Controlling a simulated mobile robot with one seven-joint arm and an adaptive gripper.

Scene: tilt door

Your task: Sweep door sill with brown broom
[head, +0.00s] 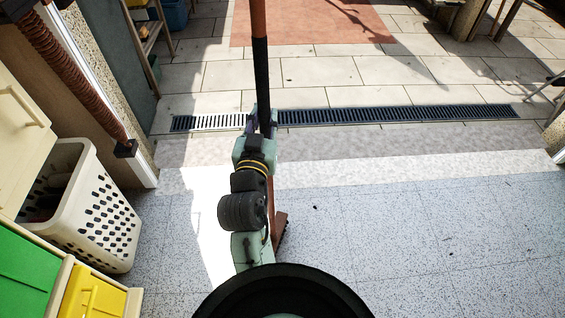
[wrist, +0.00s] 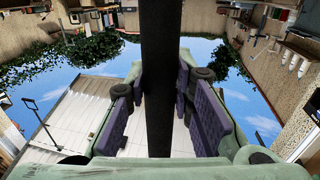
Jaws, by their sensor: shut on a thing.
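My gripper (head: 264,122) is shut on the brown broom (head: 258,18) at the black part of its handle. In the wrist view, the purple finger pads of my gripper (wrist: 161,105) flank the black broom handle (wrist: 161,50). The handle rises past the gripper, and its upper end is cut off by the picture edge. The brown broom head (head: 280,228) is low, over the speckled floor on the near side of the sill, partly hidden by my arm. I cannot tell whether it touches the floor. The pale door sill (head: 420,160) runs across the doorway.
A white laundry basket (head: 92,215) and colored drawers (head: 30,265) stand at left. A brown spring (head: 75,75) is by the left door post. A drain grate (head: 400,117) lies beyond the sill. Small dark bits (head: 453,182) lie on the floor, which is mostly clear at right.

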